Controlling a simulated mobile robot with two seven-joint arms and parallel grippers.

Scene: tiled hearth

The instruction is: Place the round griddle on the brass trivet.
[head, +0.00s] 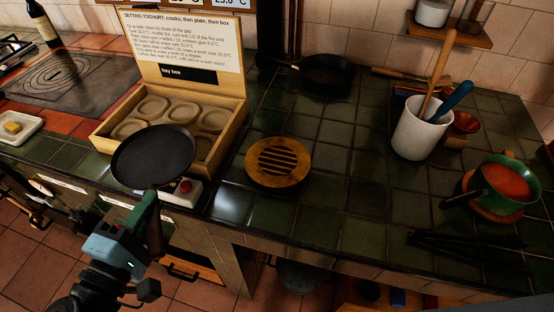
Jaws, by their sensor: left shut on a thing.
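The round griddle (152,157) is a flat black pan in the left half of the head view. My left gripper (150,222) is shut on its handle and holds it at the counter's front edge, overlapping the front of the wooden box in the picture. The brass trivet (278,152) is a round golden disc with dark slots. It lies on the green tiles to the right of the griddle, with nothing on it. The griddle and trivet are apart. The griddle's handle is largely hidden by the gripper. My right gripper is not in view.
An open wooden box (236,130) with round recesses stands behind the griddle. A small white device with a red button (186,186) is beside it. A black pan (328,69), a utensil crock (418,135) and a green pot of red liquid (505,184) stand further right. Tiles around the trivet are clear.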

